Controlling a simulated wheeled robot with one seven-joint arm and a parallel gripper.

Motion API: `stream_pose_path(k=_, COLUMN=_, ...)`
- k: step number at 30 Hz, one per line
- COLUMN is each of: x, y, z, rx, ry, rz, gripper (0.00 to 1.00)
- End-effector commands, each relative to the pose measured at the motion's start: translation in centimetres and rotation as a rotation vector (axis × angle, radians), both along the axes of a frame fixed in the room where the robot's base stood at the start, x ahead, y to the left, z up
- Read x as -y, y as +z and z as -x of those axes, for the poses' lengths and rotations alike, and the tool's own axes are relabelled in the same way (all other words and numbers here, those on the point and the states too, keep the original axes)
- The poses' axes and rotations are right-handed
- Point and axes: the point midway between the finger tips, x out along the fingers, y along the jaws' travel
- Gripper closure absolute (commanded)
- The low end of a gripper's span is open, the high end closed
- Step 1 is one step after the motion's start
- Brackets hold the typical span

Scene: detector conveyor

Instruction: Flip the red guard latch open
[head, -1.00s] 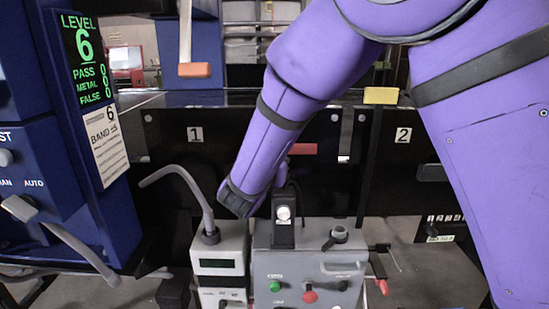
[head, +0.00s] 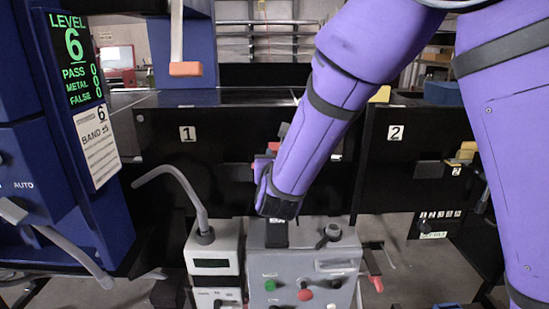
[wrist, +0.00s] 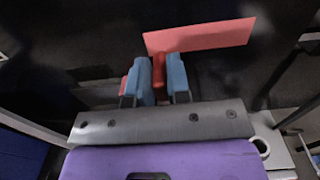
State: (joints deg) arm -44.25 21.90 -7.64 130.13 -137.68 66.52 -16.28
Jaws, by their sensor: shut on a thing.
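My gripper (wrist: 160,78) shows in the wrist view with two blue fingertips, one on each side of a narrow red piece, which I take as the red guard latch (wrist: 159,68). The fingers are shut on it. A flat red plate (wrist: 200,36) lies just beyond the fingertips against a dark surface; whether it is one part with the held piece is unclear. In the head view my wrist hides most of the latch, and only a bit of red (head: 283,130) shows beside it, in front of the black panel.
A grey control box (head: 320,265) with green (head: 270,285) and red (head: 305,295) buttons stands below my wrist. Left of it is a white unit (head: 213,250) with a bent grey tube (head: 180,175). A blue detector cabinet (head: 95,215) stands at the left.

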Motion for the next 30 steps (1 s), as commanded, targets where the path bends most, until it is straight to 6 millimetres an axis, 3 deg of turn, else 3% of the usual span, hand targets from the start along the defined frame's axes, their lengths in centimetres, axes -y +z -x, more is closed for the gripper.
stream_pose_path(k=6, x=0.0, y=0.0, z=0.0, rx=0.0, ry=0.001, rz=0.0, gripper=1.0)
stream_pose_path(k=7, x=0.0, y=0.0, z=0.0, rx=0.0, ry=0.0, rz=0.0, gripper=0.78)
stream_pose_path(k=8, x=0.0, y=0.0, z=0.0, rx=0.0, ry=0.0, rz=0.0, gripper=0.72)
stream_pose_path(k=20, x=0.0, y=0.0, z=0.8, rx=0.0, ry=0.0, rz=0.001, gripper=0.72)
stream_pose_path(k=30, x=-0.2, y=0.0, z=6.7, rx=-0.001, ry=0.003, rz=0.0, gripper=0.72)
